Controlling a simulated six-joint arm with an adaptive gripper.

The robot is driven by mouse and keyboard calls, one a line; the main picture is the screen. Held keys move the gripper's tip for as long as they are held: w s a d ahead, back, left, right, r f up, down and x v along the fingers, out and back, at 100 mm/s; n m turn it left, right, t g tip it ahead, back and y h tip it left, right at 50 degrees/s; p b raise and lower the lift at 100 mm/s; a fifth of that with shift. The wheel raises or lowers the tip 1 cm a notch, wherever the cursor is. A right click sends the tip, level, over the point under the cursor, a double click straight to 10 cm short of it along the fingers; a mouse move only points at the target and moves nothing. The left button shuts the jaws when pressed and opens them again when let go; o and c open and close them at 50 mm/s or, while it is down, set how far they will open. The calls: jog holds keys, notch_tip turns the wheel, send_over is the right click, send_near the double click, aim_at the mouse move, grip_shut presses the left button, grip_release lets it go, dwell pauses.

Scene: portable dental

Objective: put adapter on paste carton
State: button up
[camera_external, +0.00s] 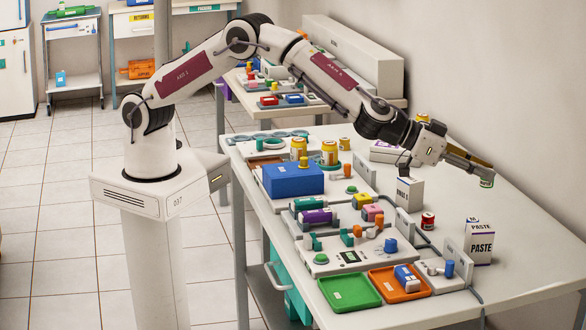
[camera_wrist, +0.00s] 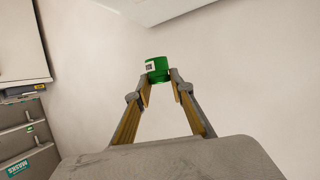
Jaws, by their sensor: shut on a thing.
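The adapter appears to be the small green cylinder with a white label in the wrist view (camera_wrist: 159,73). It sits between the fingertips of my gripper (camera_wrist: 160,82), which is shut on it. The white paste carton (camera_external: 480,243), marked PASTE, stands upright near the table's right edge. The green piece is above the carton's height and apart from it. The carton does not show in the wrist view.
A small red jar (camera_external: 428,221) stands left of the carton, and another white carton (camera_external: 409,194) stands farther back. A panel device (camera_external: 348,258), a green tray (camera_external: 349,293) and an orange tray (camera_external: 400,285) lie toward the front. The wall is close on the right.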

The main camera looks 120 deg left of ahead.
jog(key=shift+f, duration=3.1)
jog(key=shift+f, duration=1.9)
jog(key=shift+f, duration=0.1)
jog(key=o, duration=1.1)
jog(key=shift+s, duration=0.1)
